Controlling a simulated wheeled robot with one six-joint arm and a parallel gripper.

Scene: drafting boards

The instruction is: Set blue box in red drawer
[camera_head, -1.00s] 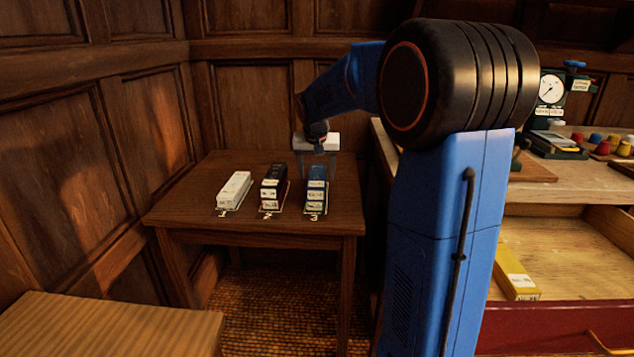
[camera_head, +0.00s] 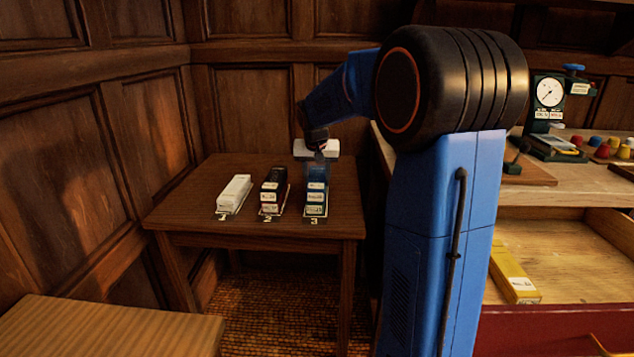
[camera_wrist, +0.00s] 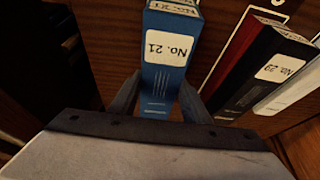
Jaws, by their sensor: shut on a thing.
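The blue box (camera_head: 317,186) is on the small dark wooden table at the spot marked 3, the rightmost of three boxes. In the wrist view the blue box (camera_wrist: 161,78) shows a white "No. 21" label. My gripper (camera_head: 318,168) reaches down over its far end. In the wrist view my gripper (camera_wrist: 158,98) has one finger on each side of the box and is shut on it. The red drawer (camera_head: 560,322) stands open at the lower right, under the bench, with a yellow box (camera_head: 514,278) at its left side and bare floor beside it.
A black box (camera_head: 272,190) at spot 2 and a white box (camera_head: 235,192) at spot 1 lie left of the blue box. The bench (camera_head: 560,190) holds a gauge (camera_head: 549,92) and several coloured knobs. A striped wooden surface (camera_head: 110,325) is at lower left.

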